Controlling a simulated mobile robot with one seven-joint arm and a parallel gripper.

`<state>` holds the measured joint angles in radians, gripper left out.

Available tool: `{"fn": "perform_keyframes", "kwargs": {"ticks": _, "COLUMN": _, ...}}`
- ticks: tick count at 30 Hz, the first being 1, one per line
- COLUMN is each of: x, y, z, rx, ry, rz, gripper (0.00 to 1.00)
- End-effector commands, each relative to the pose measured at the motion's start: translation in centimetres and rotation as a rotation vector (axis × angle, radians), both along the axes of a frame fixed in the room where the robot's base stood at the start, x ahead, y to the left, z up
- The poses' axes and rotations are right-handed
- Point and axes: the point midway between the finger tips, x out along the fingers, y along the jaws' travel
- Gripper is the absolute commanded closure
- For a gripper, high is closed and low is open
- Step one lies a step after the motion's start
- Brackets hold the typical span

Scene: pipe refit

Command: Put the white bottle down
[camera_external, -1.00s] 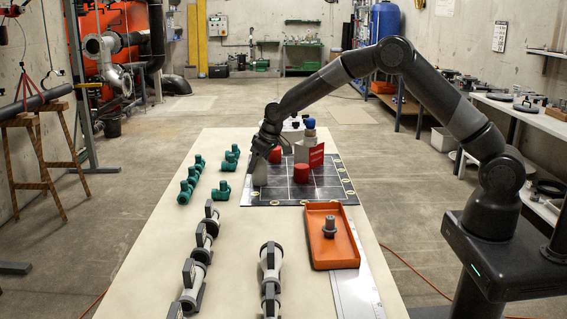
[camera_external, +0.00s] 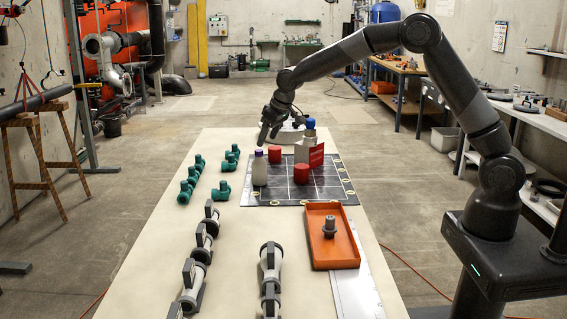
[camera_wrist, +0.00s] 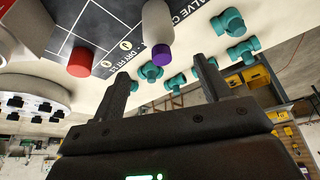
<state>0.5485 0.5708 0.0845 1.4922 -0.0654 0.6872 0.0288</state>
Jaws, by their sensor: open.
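The white bottle (camera_external: 260,169) with a purple cap stands upright on the left part of the dark gridded mat (camera_external: 300,194). It also shows in the wrist view (camera_wrist: 157,24), its purple cap toward my gripper. My gripper (camera_external: 268,134) is above and beyond the bottle, apart from it. In the wrist view my gripper (camera_wrist: 166,78) has its two fingers spread wide with nothing between them.
Two red cylinders (camera_external: 301,173) and a white box with a red sign (camera_external: 316,155) stand on the mat. Green fittings (camera_external: 222,190) lie to its left. An orange tray (camera_external: 320,258) holds a grey part in front. A round white stand (camera_external: 287,137) is behind.

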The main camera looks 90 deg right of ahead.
Motion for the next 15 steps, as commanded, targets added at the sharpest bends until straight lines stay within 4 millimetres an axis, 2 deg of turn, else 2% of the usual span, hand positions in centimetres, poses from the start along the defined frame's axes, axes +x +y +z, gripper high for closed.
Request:
{"fn": "perform_keyframes", "kwargs": {"ticks": 4, "x": -0.4, "y": 0.5, "z": 1.2, "rx": -0.001, "ry": 0.0, "rz": 0.004, "gripper": 0.3}}
{"fn": "perform_keyframes", "kwargs": {"ticks": 7, "x": -1.0, "y": 2.1, "z": 2.8, "rx": -0.005, "ry": -0.004, "rz": 0.02, "gripper": 0.3}}
{"fn": "perform_keyframes", "kwargs": {"ticks": 11, "x": -2.8, "y": 6.1, "z": 6.2, "rx": -0.016, "ry": -0.011, "rz": 0.062, "gripper": 0.3}}
{"fn": "perform_keyframes", "kwargs": {"ticks": 15, "x": -6.0, "y": 11.3, "z": 9.9, "rx": -0.027, "ry": -0.017, "rz": 0.116, "gripper": 0.3}}
